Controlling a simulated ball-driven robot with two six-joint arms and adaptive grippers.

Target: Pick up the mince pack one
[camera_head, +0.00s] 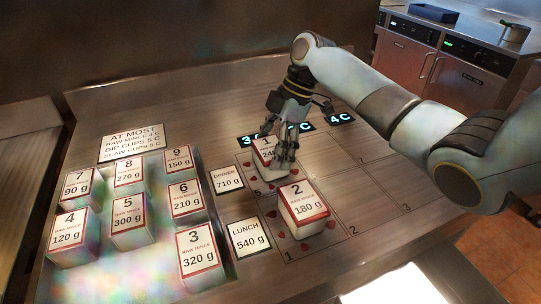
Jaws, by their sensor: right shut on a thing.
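Mince pack one (263,149) is a white block with a red-edged label reading 1 and 240-something grams, partly covered by my fingers. My right gripper (283,152) comes down over it from the upper right and is shut on it. The pack is over the marked grid on the counter; whether it touches the surface I cannot tell. Mince pack two (303,207), labelled 180 g, sits just in front of it on the grid. My left gripper is not in view.
Several other mince packs, such as pack three (202,253) and pack six (186,199), stand at the left. Lunch (248,238) and dinner (227,179) cards lie between them and the grid (378,217). The grid's right side is clear.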

